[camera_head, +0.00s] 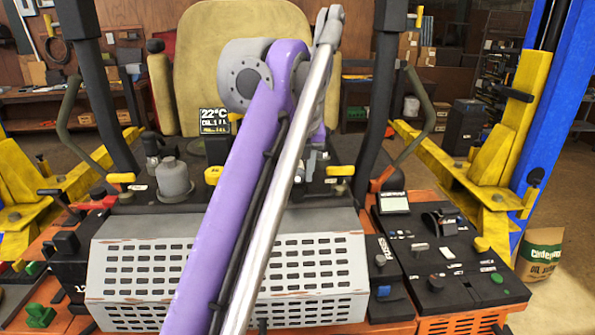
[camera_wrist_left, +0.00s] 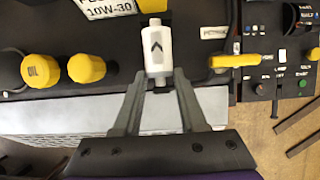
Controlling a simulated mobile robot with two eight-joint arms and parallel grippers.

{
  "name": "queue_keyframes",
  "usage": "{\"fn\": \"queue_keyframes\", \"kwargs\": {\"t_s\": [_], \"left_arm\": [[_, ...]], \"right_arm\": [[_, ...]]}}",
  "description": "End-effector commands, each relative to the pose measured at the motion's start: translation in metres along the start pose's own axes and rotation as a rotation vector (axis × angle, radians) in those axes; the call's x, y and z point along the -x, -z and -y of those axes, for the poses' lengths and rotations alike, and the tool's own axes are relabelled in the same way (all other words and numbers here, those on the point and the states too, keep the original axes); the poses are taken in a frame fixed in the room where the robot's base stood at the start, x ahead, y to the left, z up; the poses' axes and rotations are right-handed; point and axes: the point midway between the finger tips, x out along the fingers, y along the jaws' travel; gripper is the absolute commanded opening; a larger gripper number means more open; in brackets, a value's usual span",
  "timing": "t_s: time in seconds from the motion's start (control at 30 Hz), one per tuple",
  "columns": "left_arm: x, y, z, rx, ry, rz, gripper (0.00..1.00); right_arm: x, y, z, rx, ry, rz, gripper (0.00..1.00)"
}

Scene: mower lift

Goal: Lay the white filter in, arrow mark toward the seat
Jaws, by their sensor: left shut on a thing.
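The white filter (camera_wrist_left: 157,52) is a small cylinder with narrower stubs at both ends. My left gripper (camera_wrist_left: 160,74) is shut on it, one grey finger at each side. Its dark arrow mark faces the wrist camera and points up in that picture, away from my palm. In the head view, my left gripper (camera_head: 314,165) is mostly hidden behind my purple arm, above the black deck in front of the seat (camera_head: 240,55). I cannot make out the filter there, nor tell whether it touches the deck. My right gripper is not in view.
Two yellow caps (camera_wrist_left: 64,70) are left of the filter and a yellow handle (camera_wrist_left: 235,60) is right of it. A slotted grey cover (camera_head: 115,265) lies in front of the deck. A control panel (camera_head: 450,265) is at the right. Dark posts (camera_head: 377,90) flank the seat.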

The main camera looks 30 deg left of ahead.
Motion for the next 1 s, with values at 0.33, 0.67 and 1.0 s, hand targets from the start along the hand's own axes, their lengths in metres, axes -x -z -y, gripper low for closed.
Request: {"fn": "queue_keyframes", "kwargs": {"t_s": [0.33, 0.67, 1.0], "left_arm": [[-0.008, 0.004, 0.0, 0.0, -0.001, -0.002, 0.0], [-0.015, 0.007, 0.0, 0.0, 0.0, -0.001, 0.0], [-0.01, 0.004, 0.0, 0.0, 0.0, 0.001, 0.0]], "right_arm": [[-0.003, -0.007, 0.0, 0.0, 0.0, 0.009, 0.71], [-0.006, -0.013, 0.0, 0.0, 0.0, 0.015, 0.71], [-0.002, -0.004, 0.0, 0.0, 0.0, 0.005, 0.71]]}}
